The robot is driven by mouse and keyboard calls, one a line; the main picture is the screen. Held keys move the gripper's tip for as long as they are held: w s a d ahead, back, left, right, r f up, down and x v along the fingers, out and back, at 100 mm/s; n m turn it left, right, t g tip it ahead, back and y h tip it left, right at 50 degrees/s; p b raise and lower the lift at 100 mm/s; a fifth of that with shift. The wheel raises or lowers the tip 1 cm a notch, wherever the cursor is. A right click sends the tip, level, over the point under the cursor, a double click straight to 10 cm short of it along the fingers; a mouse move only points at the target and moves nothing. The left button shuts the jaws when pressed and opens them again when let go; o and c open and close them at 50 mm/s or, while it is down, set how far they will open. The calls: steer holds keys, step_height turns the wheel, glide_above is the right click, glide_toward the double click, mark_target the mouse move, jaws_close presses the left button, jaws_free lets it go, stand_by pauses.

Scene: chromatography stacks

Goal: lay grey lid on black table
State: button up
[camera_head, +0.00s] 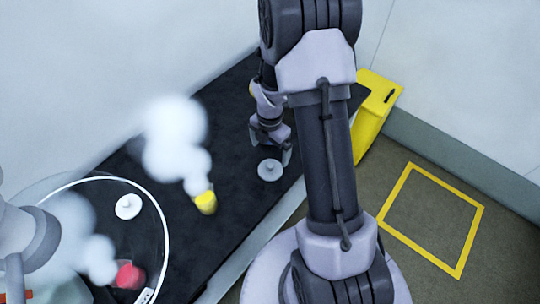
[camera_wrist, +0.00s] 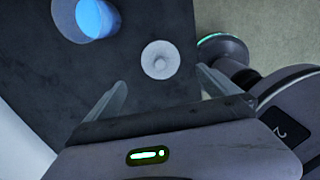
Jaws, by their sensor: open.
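A round grey lid (camera_head: 270,169) with a small knob lies flat, knob up, on the black table (camera_head: 240,226). It also shows in the wrist view (camera_wrist: 160,59), just ahead of the gap between my fingertips. My gripper (camera_head: 271,151) is beside the lid on its far side, with its fingers spread and nothing between them. In the wrist view my open gripper (camera_wrist: 160,80) has clear space between its fingers and the lid. A second, similar pale lid (camera_head: 128,206) lies at the left inside a white ring outline.
A yellow cup (camera_head: 206,202) giving off white vapour stands left of the lid. A red cup (camera_head: 129,275), also with vapour, is at lower left. A blue-topped cylinder (camera_wrist: 97,18) shows in the wrist view. A yellow bin (camera_head: 376,108) stands beyond the table's right end.

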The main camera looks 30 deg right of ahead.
steer(key=s+a+r+m+t, duration=0.1)
steer(key=s+a+r+m, duration=0.15)
steer(key=r+m, duration=0.4)
steer(key=s+a+r+m+t, duration=0.1)
steer(key=a+r+m, duration=0.25)
steer(key=r, duration=0.55)
steer(key=s+a+r+m+t, duration=0.1)
steer(key=s+a+r+m, duration=0.2)
steer(key=r, duration=0.5)
steer(key=s+a+r+m+t+y, duration=0.2)
steer(key=s+a+r+m, duration=0.5)
steer(key=s+m, duration=0.3)
steer(key=m, duration=0.3)
steer(key=shift+s+t, duration=0.35)
steer(key=shift+t, duration=0.05)
